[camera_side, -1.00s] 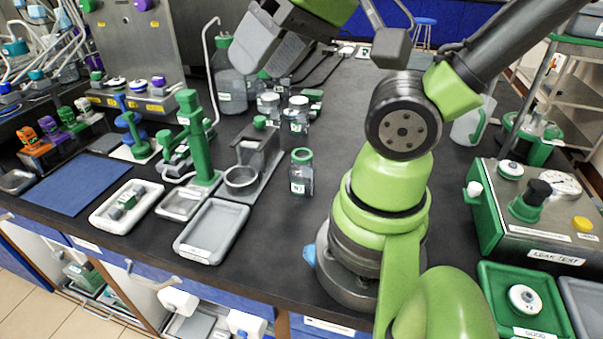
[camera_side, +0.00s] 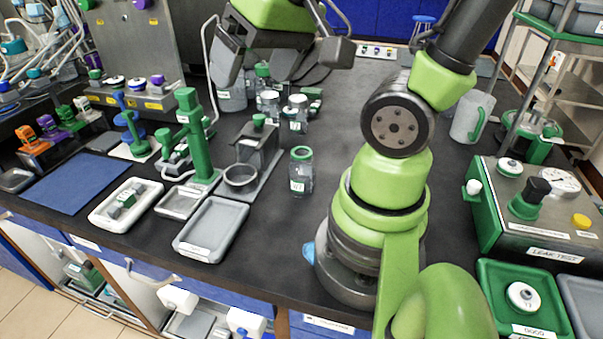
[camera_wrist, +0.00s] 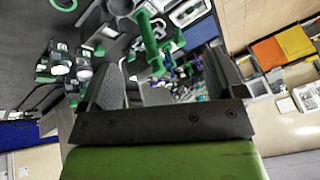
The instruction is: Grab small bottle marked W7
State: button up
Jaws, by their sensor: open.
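A small clear bottle with a green cap (camera_side: 301,172) stands upright on the dark bench, left of my arm's base in the side view. Its white label is small, and I cannot read it surely as W7. My gripper (camera_side: 262,72) is open and empty, high above the bench at the back, beyond and up-left of this bottle. In the wrist view my gripper's two fingers (camera_wrist: 165,85) are spread apart with nothing held between them. I cannot pick out the small bottle surely in the wrist view.
White-capped bottles (camera_side: 297,113) stand behind the small bottle, below my gripper; they also show in the wrist view (camera_wrist: 60,66). A grey holder with a ring (camera_side: 241,178) and a grey tray (camera_side: 211,230) stand left of it. Bench in front of the bottle is clear.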

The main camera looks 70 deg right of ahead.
jog(key=w+d+f+m+g, duration=0.1)
jog(key=d+f+m+g, duration=0.15)
jog(key=d+f, duration=0.55)
jog(key=g, duration=0.3)
send_near(301, 164)
jog(key=shift+w+d+f, duration=0.3)
jog(key=shift+d+f, duration=0.1)
jog(key=shift+d, duration=0.15)
jog(key=shift+w+d+f, duration=0.25)
jog(key=shift+d+f, duration=0.15)
jog(key=shift+d, duration=0.1)
jog(key=shift+s+a+f, duration=0.1)
jog(key=shift+s+f, duration=0.05)
jog(key=shift+f, duration=2.35)
jog(key=shift+s+a+f, duration=0.1)
jog(key=shift+s+f, duration=0.05)
jog(key=shift+f, duration=2.4)
jog(key=shift+d, duration=0.1)
jog(key=c, duration=1.1)
